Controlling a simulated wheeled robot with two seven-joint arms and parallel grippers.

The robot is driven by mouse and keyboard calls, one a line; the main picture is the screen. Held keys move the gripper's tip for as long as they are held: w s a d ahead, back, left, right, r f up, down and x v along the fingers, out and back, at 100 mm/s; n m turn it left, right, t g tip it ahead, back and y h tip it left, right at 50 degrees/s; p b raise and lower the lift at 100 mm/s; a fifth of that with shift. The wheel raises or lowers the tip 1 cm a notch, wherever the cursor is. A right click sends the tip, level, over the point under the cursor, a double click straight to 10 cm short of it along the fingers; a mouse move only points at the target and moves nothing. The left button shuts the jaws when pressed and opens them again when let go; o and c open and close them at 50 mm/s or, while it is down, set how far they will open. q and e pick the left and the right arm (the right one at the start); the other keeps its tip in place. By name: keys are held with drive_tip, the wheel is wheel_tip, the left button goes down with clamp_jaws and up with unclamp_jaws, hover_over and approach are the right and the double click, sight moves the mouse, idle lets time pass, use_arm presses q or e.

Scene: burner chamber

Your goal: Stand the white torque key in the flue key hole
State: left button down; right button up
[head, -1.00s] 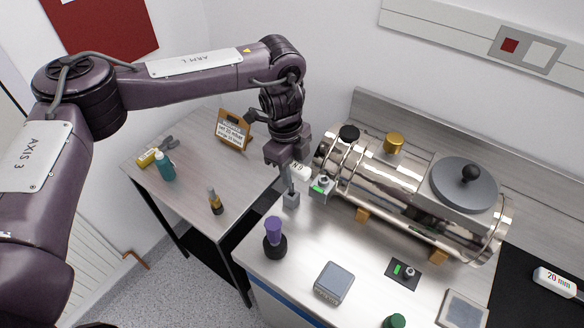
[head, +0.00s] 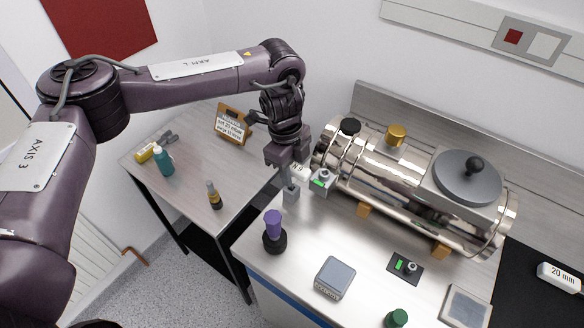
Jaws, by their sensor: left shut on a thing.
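My left gripper (head: 287,163) is shut on the white torque key (head: 299,172), whose white end with dark lettering shows at the right of the jaws. The rest of the key is mostly hidden by the gripper. A small grey block (head: 291,195) stands on the bench directly below the jaws, and a thin grey shaft shows between the two. I cannot tell whether the shaft is inside a hole; no hole opening is visible. My right gripper is not in view.
A shiny metal chamber (head: 385,180) lies just right of the gripper, with a grey fitting with a green light (head: 320,181) at its near end. A purple-topped item (head: 273,228) and a grey box (head: 334,278) stand in front. A side table (head: 190,190) is at left.

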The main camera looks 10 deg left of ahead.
use_arm(q)
drive_tip(key=shift+f+b, duration=0.65)
drive_tip(key=shift+f, duration=0.55)
drive_tip(key=c, duration=1)
unclamp_jaws()
drive_tip(key=shift+o, duration=0.2)
